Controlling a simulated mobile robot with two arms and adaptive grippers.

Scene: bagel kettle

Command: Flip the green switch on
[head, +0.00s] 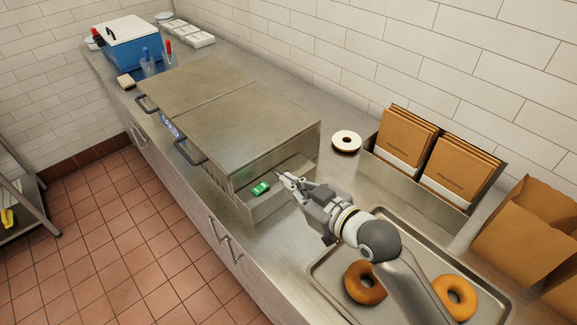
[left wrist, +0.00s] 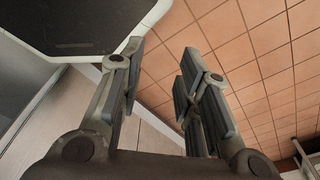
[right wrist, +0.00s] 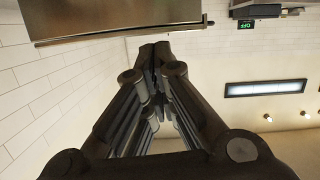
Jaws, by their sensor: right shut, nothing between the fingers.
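The green switch (head: 260,188) is on the recessed end panel of the steel kettle unit (head: 245,125). In the right wrist view the green switch (right wrist: 246,25) is at the upper right, with small light lettering that appears upside down. My right gripper (head: 281,176) is shut and empty, its fingertips just right of the switch in the head view; I cannot tell whether they touch it. In the right wrist view its fingertips (right wrist: 157,50) are together, apart from the switch in the picture. My left gripper (left wrist: 163,58) is open and empty, away from the counter top.
A tray (head: 322,286) with two bagels lies under my right arm. A tape roll (head: 346,141) and a holder of brown paper bags (head: 405,138) stand right of the unit. Lid handles (head: 190,155) stick out at its front. A blue box (head: 130,47) is at the far end.

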